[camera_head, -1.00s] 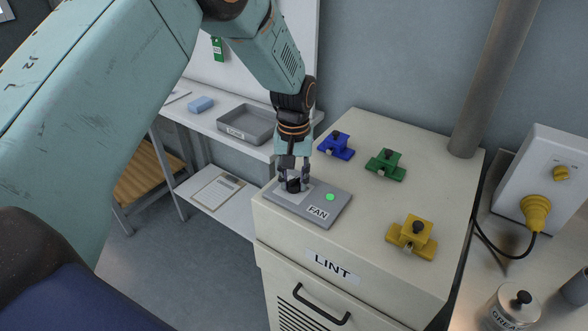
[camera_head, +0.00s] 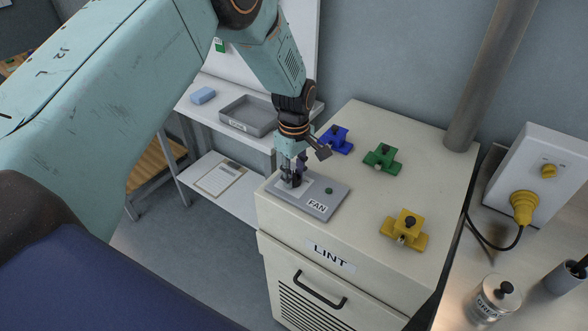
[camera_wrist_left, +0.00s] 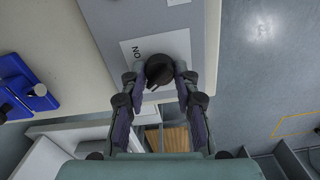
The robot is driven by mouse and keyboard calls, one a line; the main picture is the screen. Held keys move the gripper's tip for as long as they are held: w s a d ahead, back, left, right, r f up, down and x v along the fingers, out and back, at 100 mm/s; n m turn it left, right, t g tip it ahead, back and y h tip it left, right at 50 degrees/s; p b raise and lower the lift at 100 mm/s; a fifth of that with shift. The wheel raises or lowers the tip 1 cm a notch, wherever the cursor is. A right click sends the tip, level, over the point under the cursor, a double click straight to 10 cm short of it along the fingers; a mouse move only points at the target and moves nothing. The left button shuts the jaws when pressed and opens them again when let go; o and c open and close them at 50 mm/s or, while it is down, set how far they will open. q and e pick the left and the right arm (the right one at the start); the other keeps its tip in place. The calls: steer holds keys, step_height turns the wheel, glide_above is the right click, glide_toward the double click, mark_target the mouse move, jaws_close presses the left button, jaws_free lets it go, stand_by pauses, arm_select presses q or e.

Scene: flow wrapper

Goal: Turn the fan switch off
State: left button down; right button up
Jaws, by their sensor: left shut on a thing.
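The fan switch panel (camera_head: 325,205) is a grey plate labelled FAN on top of the cream LINT cabinet (camera_head: 380,200). Its black rotary knob (camera_wrist_left: 159,69) sits on a white label where "ON" can be read in the left wrist view. A small round indicator (camera_head: 329,190) on the panel looks dark green and unlit. My left gripper (camera_head: 292,180) reaches down over the knob. In the left wrist view its fingers (camera_wrist_left: 160,75) are shut on the knob from both sides. The rest of the label's text is hidden. My right gripper is not in view.
Blue (camera_head: 335,139), green (camera_head: 382,158) and yellow (camera_head: 405,231) clamp-like blocks stand on the cabinet top. A grey pipe (camera_head: 485,85) rises at the back. A socket box with a yellow plug (camera_head: 523,206) is at the right. A grey tray (camera_head: 248,115) lies on the shelf behind.

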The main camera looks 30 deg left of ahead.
mark_target(294, 174)
arm_select(q)
steer(key=shift+n, duration=0.9)
steer(key=c, duration=1)
jaws_free()
steer(key=shift+d, duration=0.1)
steer(key=shift+r, duration=0.25)
step_height(294, 174, up, 12)
steer(key=shift+f, duration=0.2)
